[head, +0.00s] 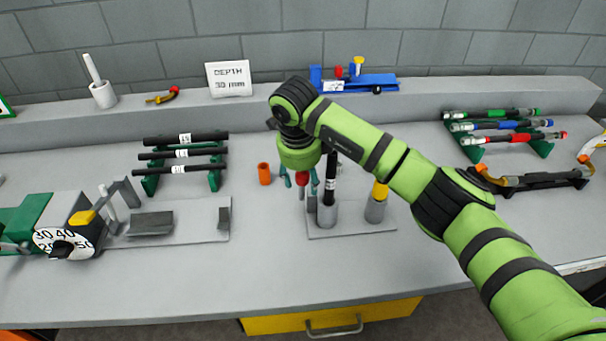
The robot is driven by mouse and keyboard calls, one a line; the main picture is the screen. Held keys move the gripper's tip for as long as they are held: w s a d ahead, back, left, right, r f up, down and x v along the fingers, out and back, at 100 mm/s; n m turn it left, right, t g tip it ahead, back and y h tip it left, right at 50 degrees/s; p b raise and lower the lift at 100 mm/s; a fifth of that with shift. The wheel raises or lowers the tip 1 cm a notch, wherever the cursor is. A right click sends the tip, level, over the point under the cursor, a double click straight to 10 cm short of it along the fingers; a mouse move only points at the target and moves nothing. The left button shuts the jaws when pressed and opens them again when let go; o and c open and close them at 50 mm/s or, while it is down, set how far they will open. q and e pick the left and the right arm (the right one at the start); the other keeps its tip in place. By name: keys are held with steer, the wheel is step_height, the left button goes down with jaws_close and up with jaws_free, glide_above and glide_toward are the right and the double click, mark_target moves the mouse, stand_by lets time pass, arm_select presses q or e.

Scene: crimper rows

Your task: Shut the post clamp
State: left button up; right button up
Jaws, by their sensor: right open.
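The post clamp appears to be the fixture on a grey base plate (350,231) near the middle of the bench. A grey socket (327,214) on it has a black tube (331,172) with a white label standing upright in it. A red knob (302,183) shows just left of the tube. My right gripper (300,182) points down over the knob, open, with its teal fingers on either side of it. I cannot tell whether they touch it. The gripper and wrist hide part of the fixture. My left gripper is not in view.
A grey cylinder with a yellow top (379,190) stands right of the tube. An orange cup (264,173) stands to the left. Racks hold black tubes (186,138) at left and coloured tools (500,126) at right. A green dial machine (65,240) is far left. The front bench strip is clear.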

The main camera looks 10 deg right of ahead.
jaws_close()
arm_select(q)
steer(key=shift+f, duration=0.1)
arm_select(e)
steer(key=shift+s+f+t+b, duration=0.3)
steer(key=shift+t+b, duration=0.1)
steer(key=shift+b, duration=0.35)
arm_select(q)
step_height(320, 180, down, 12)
steer(key=b, duration=1.1)
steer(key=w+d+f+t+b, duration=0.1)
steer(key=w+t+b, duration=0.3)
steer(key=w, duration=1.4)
steer(key=b, duration=0.3)
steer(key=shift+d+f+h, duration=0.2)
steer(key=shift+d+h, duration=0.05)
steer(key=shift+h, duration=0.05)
arm_select(e)
steer(key=s+f+t, duration=0.1)
steer(key=t, duration=0.1)
steer(key=s+f+t, duration=0.1)
steer(key=s+t, duration=0.1)
steer(key=s+f+t, duration=0.1)
steer(key=t, duration=0.1)
steer(key=shift+s, duration=0.3)
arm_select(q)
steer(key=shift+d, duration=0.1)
